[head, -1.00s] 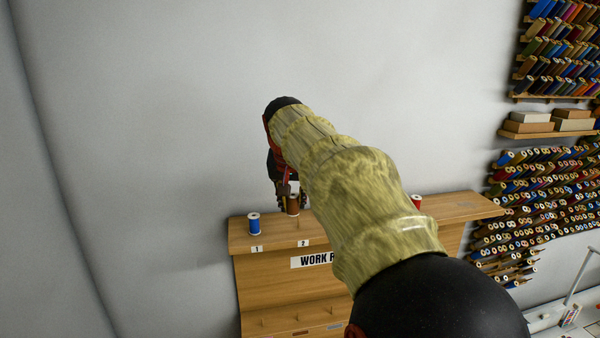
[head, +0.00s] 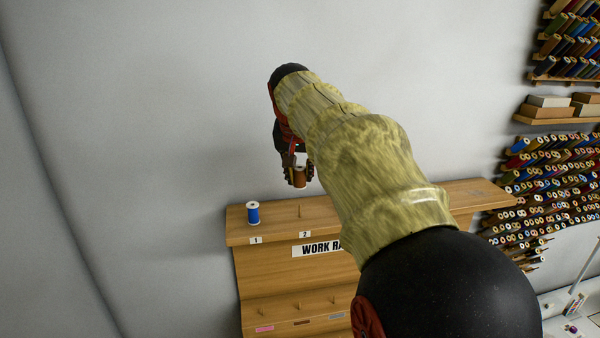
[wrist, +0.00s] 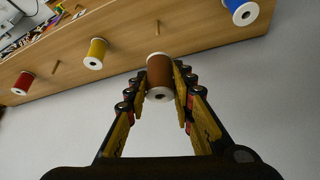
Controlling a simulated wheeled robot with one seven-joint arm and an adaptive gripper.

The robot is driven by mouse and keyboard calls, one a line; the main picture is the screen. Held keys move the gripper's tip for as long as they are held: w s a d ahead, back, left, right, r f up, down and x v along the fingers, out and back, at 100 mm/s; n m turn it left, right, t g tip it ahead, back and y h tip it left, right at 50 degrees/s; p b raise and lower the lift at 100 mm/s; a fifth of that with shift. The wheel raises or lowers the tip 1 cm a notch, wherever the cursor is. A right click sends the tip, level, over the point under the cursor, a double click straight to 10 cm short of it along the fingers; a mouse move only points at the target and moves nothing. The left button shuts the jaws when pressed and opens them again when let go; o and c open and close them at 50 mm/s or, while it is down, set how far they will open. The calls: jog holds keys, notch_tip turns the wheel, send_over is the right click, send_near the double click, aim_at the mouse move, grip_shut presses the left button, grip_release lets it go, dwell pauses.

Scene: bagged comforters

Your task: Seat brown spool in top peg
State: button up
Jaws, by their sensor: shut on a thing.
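The brown spool (head: 300,178) is upright between the fingers of my gripper (head: 298,172), above the work rack's top shelf (head: 270,226). My gripper is shut on it. In the wrist view the brown spool (wrist: 160,75) sits between the yellow-padded fingers (wrist: 162,88). A bare top peg (head: 300,211) stands behind the label 2, below the held spool and apart from it. A blue spool (head: 253,212) stands at label 1. My arm hides the right part of the top shelf in the head view.
The wrist view also shows a yellow spool (wrist: 95,54) and a red spool (wrist: 22,83) on the rack, with another bare peg (wrist: 56,67) between them. A lower ledge (head: 290,308) has short pegs. Thread-filled wall racks (head: 555,175) are at right.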

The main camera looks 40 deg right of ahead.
jog(key=b, duration=0.3)
send_over(300, 205)
jog(key=shift+w+d+f, duration=0.1)
jog(key=shift+f, duration=2.25)
jog(key=shift+f+b, duration=2.05)
jog(key=shift+f, duration=0.25)
dwell(0.7)
jog(key=o, duration=1)
jog(key=shift+o, duration=1.4)
jog(key=o, duration=0.4)
jog(key=shift+r, duration=0.15)
